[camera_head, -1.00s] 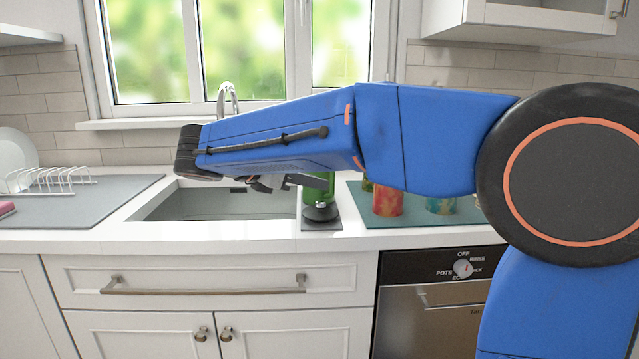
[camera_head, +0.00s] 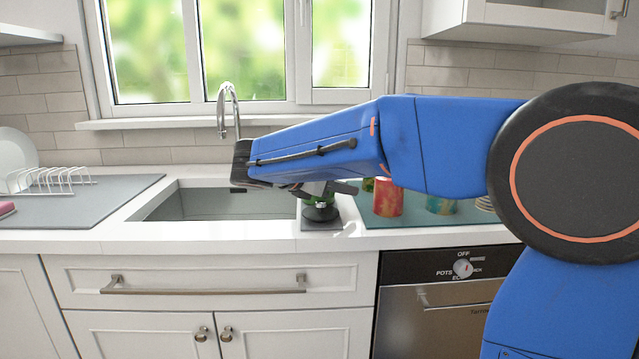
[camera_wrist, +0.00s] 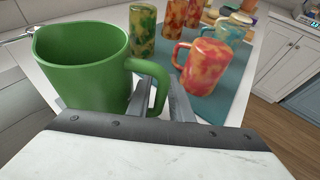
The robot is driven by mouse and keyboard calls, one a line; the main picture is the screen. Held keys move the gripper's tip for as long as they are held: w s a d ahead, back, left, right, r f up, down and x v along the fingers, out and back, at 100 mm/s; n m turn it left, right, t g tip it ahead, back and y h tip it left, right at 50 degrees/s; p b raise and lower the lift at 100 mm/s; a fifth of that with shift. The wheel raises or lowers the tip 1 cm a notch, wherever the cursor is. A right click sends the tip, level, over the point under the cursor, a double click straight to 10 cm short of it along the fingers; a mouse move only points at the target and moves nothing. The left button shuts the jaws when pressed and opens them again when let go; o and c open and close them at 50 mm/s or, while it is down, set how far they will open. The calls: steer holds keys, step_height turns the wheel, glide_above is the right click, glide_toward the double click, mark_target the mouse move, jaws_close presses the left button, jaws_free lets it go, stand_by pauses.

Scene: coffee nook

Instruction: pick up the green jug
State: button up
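The green jug (camera_wrist: 82,70) stands at the left of the wrist view, upright and open at the top, with its loop handle (camera_wrist: 161,92) facing right. In the head view only a little of the jug (camera_head: 321,199) shows below my arm, above a dark round base on a grey mat. My gripper (camera_wrist: 160,78) is at the handle, with one grey finger at the inside of the loop and the other just outside it. The fingers look apart, with the handle between them; contact is not clear. My gripper also shows in the head view (camera_head: 335,188), partly hidden by my arm.
A red-orange mug (camera_wrist: 204,66) and several patterned cups stand on a teal mat (camera_wrist: 237,75) to the right of the jug. The sink (camera_head: 215,204) lies left of it, with a tall faucet (camera_head: 228,108) behind. A dish rack (camera_head: 50,180) stands far left.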

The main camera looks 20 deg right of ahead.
jaws_close()
step_height(320, 180, up, 10)
stand_by(0.7)
steer(key=shift+d, duration=0.2)
